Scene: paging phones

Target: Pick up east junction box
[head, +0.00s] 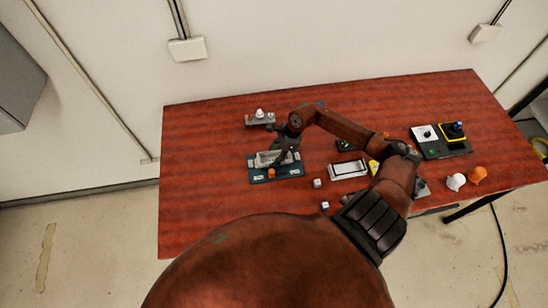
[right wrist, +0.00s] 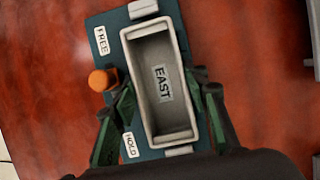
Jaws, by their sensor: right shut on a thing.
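The east junction box (right wrist: 159,88) is an open grey tray with an "EAST" label on its floor. It sits over a dark teal base plate (right wrist: 101,19) marked "FREE" and "HOLD", with an orange knob (right wrist: 101,80) on its left. In the head view the box (head: 267,158) is on the left part of the table. My right gripper (right wrist: 161,97) has its green fingers on both long sides of the box and is shut on it. In the head view my right gripper (head: 286,154) partly covers the box. My left gripper is not in view.
The red wooden table (head: 210,200) has clear room at its front left. A grey stand with a white knob (head: 260,117) is behind the box. A second grey tray (head: 348,169), small cubes (head: 317,183), white and orange caps (head: 477,174) and control boxes (head: 440,141) lie to the right.

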